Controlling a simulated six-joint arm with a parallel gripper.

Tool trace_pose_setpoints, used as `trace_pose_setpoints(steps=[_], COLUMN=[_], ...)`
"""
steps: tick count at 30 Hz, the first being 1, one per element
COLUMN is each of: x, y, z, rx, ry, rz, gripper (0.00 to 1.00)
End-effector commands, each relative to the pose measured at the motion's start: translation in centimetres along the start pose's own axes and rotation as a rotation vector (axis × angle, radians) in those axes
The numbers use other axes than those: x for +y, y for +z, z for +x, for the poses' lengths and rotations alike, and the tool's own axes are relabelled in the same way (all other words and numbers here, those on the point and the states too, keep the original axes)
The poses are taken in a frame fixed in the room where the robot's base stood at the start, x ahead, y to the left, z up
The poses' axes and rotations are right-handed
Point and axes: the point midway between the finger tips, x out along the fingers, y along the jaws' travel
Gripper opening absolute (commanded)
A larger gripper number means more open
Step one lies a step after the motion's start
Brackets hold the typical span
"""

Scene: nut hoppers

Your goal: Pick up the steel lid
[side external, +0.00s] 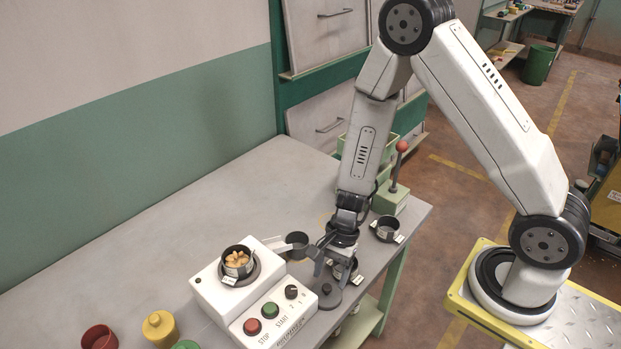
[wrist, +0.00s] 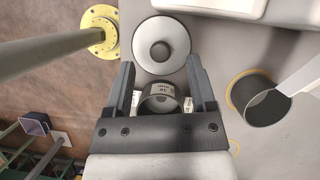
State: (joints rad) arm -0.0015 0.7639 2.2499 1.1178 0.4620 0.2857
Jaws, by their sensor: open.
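My gripper (side external: 338,264) points down, open and empty, just behind the lid in the side view. In the wrist view my gripper (wrist: 161,66) has its two dark fingers spread apart. A small labelled metal cup (wrist: 150,103) shows between the fingers, closer to the palm than the lid; in the side view it is partly hidden by my gripper.
The white machine (side external: 213,292) with buttons and a nut-filled hopper (side external: 238,264) stands left of the lid. A dark cup (side external: 297,240) is between machine and gripper. Another cup (side external: 386,229) and a red-knobbed lever (side external: 397,168) stand behind right. The table's back left is clear.

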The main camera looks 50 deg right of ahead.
Motion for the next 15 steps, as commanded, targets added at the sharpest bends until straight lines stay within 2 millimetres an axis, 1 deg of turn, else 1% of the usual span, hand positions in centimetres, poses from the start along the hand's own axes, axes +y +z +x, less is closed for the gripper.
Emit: trace_pose_setpoints(steps=[1, 6, 10, 15], x=[0.0, 0.0, 0.0, 0.0], y=[0.0, 0.0, 0.0, 0.0], z=[0.6, 2.1, 2.8, 2.9], rx=[0.000, 0.000, 0.002, 0.002], ry=[0.003, 0.002, 0.002, 0.001], rz=[-0.002, -0.001, -0.001, -0.001], gripper=[0.72, 0.72, 0.72, 0.72])
